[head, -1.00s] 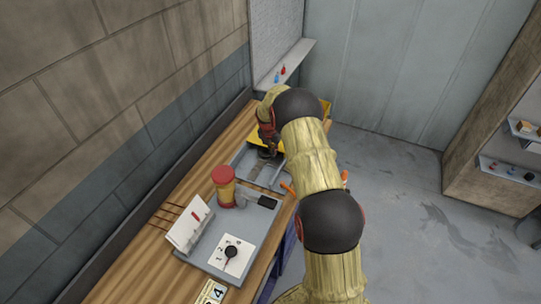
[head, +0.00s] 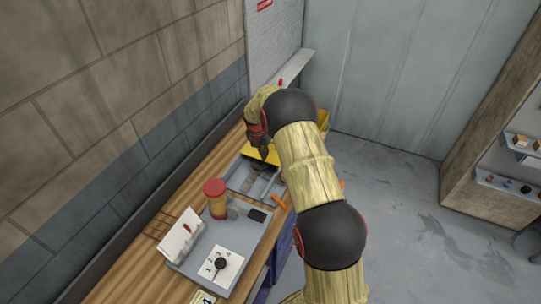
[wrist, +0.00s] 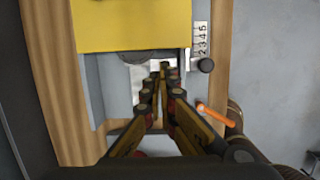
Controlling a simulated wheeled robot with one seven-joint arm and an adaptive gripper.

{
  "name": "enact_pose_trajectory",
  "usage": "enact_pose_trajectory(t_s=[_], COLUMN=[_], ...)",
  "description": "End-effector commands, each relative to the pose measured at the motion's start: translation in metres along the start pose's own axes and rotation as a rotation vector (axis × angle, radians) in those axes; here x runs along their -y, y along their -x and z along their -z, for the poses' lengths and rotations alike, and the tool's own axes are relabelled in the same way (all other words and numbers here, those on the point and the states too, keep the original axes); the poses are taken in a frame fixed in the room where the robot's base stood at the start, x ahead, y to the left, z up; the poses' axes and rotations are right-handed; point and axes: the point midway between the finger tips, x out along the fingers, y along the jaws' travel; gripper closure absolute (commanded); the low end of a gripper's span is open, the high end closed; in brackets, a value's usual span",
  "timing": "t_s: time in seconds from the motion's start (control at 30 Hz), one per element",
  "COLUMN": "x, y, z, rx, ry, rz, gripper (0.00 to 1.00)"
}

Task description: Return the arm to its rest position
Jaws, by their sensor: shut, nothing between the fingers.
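My gripper (wrist: 164,68) is shut and empty in the wrist view, its fingertips together over the grey runout channel just in front of a yellow block or cover (wrist: 130,25). In the head view my gripper (head: 263,152) hangs over the far part of the bench, above the grey tray (head: 240,182) and beside the yellow part. My arm reaches across the right half of the bench, bent at its joints, and hides part of the far end.
A red-capped yellow jar (head: 215,199), a white dial plate (head: 220,264) with a black knob and a tilted white card (head: 180,236) stand on the near bench. An orange handle (head: 279,201) sticks out at the bench edge. A wall bounds the left; open floor (head: 400,200) lies right.

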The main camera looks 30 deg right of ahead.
Motion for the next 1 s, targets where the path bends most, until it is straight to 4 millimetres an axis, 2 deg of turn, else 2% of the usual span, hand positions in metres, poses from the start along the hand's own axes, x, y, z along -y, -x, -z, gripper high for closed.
enact_pose_trajectory(t_s=[0.03, 0.13, 0.37, 0.47, 0.6, 0.77, 0.87, 1.0], x=[-0.003, -0.005, -0.006, -0.005, -0.002, 0.029, 0.047, 0.069], y=[0.009, 0.015, 0.015, 0.015, 0.014, 0.0, 0.016, 0.054], z=[0.002, 0.004, 0.006, 0.006, 0.011, 0.056, 0.079, 0.115], rx=[0.0, -0.001, -0.002, -0.002, -0.016, -0.077, -0.091, -0.093], ry=[0.0, -0.002, -0.011, -0.078, -0.317, -0.691, -0.934, -1.268], rz=[0.0, 0.001, 0.002, 0.003, 0.016, 0.11, 0.157, 0.203], gripper=[1.0, 1.0, 1.0, 1.0, 1.0, 1.0, 1.0, 1.0])
